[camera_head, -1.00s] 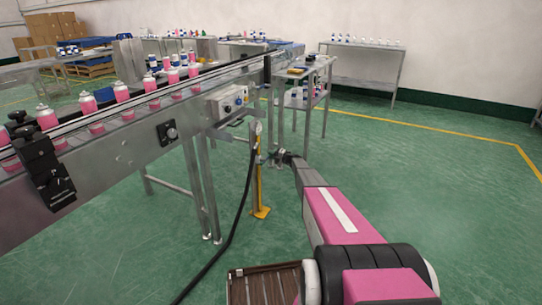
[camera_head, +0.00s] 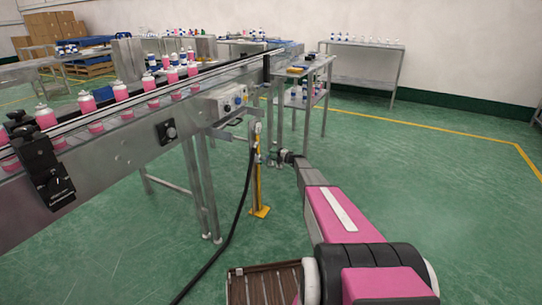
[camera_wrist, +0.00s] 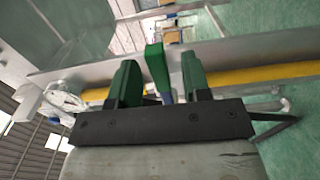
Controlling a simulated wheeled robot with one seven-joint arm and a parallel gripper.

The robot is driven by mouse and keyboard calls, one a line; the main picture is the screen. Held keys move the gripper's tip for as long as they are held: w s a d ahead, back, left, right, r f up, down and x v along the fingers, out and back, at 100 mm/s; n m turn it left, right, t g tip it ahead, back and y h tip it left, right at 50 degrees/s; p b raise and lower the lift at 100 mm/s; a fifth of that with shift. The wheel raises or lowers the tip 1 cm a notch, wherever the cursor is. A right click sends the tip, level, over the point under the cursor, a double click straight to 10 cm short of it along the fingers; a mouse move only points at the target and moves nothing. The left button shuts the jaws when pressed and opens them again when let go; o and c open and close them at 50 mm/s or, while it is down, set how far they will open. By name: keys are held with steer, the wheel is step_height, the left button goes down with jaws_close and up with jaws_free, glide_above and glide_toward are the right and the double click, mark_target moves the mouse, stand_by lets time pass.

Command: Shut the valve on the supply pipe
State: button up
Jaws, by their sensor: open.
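A yellow upright post (camera_head: 259,190) stands beside the conveyor, with a pale round gauge (camera_head: 257,128) near its top and a black hose (camera_head: 243,190) hanging from it. My gripper (camera_head: 282,156) is at the post's right side at mid height. In the wrist view, the yellow length (camera_wrist: 260,75) runs across behind the fingers. A green valve lever (camera_wrist: 156,62) with a blue part below it stands between my two green fingers, with a visible gap on each side. My gripper is open around the lever. The valve body is mostly hidden by the gripper's dark base.
The conveyor (camera_head: 130,140) carries pink bottles along the left, with a control box (camera_head: 226,101) on its side above the post. The green floor (camera_head: 430,190) on the right is clear.

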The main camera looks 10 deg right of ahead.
steer(key=v, duration=0.9)
steer(key=shift+a, duration=0.1)
steer(key=s+a+r+n+g+h, duration=0.25)
steer(key=s+a+n, duration=0.35)
steer(key=s, duration=0.4)
steer(key=s+a+r+n+g+h, duration=0.1)
steer(key=s+a+n+g, duration=0.25)
steer(key=s+n, duration=0.6)
steer(key=s+a+r+n+g+h, duration=0.1)
steer(key=s+a+n+g+h, duration=0.1)
steer(key=s+a+n, duration=0.7)
steer(key=s+d+r+n+g+h, duration=0.1)
steer(key=s+r+n+h, duration=0.1)
steer(key=s+n, duration=0.4)
steer(key=s+d+r+n+h, duration=0.2)
steer(key=s+n, duration=0.4)
steer(key=s, duration=0.7)
steer(key=s+d+r+n+g+h, duration=0.1)
steer(key=s+r+n+h, duration=0.3)
steer(key=s+n, duration=0.3)
steer(key=s+h, duration=0.1)
steer(key=s, duration=0.2)
steer(key=shift+s+d+g, duration=0.3)
